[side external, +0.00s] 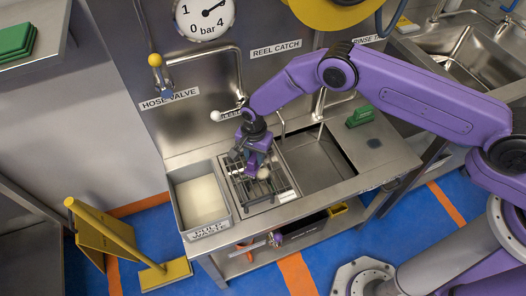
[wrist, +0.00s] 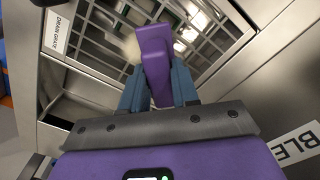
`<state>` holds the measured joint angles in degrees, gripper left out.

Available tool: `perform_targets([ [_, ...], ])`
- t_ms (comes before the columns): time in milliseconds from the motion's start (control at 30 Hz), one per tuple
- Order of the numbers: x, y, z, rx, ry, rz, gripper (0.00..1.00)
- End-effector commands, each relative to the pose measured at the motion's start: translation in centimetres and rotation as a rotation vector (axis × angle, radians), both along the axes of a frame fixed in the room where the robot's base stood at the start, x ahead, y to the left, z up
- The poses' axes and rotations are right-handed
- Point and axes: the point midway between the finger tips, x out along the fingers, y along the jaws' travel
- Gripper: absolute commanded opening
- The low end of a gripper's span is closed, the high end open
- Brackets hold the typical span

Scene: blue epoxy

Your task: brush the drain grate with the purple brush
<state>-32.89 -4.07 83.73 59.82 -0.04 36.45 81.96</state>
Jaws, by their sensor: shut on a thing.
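The purple brush (wrist: 153,50) is between the blue fingers of my gripper (wrist: 158,85) in the wrist view, its handle pointing up the picture. My gripper (side external: 252,157) is shut on it, low over the drain grate (side external: 245,188) in the side view. A pale round patch, perhaps bristles, shows at the brush's lower end. The grate's dark bars also show in the wrist view (wrist: 97,37), beside a DRAIN GRATE label. The gripper and brush hide part of the grate. I cannot tell whether the bristles touch the bars.
A grey tub (side external: 200,202) with pale contents stands left of the grate. A sink basin (side external: 315,160) lies to the right, with a green block (side external: 360,116) on the counter beyond it. Taps (side external: 238,75) rise behind. A yellow squeegee-like tool (side external: 115,240) stands on the floor.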

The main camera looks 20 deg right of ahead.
Motion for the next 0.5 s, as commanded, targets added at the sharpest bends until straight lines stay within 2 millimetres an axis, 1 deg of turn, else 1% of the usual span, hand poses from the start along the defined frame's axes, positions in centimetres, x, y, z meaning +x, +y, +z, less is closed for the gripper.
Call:
perform_targets([
  [33,-0.1,0.6,-0.1,0.000,0.000,0.003,0.01],
  [167,-0.1,1.7,-0.1,0.001,-0.001,0.001,0.01],
  [500,-0.1,3.9,-0.1,0.000,0.000,0.000,0.01],
])
